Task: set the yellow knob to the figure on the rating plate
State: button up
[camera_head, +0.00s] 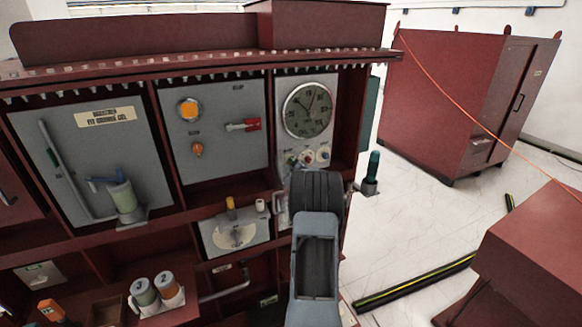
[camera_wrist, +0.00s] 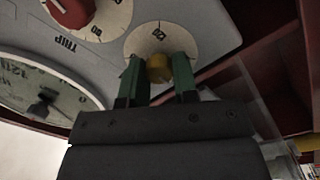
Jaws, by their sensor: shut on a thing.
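The yellow knob (camera_wrist: 159,68) sits on a round white dial (camera_wrist: 145,40) with black marks in the wrist view. My gripper (camera_wrist: 160,75) has its two green fingers on either side of the knob and is shut on it. Which mark the knob points at cannot be told. In the head view my arm hides the gripper, near the small knobs under the round gauge. I cannot pick out a rating plate for certain. A cream label (camera_head: 108,117) with small text is on the left panel.
A red knob (camera_wrist: 72,10) on a dial marked TRIP is close beside the fingers. The round gauge (camera_head: 308,109) is above the small knobs. A red cabinet (camera_head: 465,100) stands at the back right. Open floor (camera_head: 400,225) lies right of the panel.

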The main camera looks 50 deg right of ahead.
jog(key=shift+f, duration=0.1)
jog(key=shift+m+b, duration=1)
jog(key=shift+m, duration=3.2)
jog(key=o, duration=0.9)
jog(key=shift+s, duration=0.1)
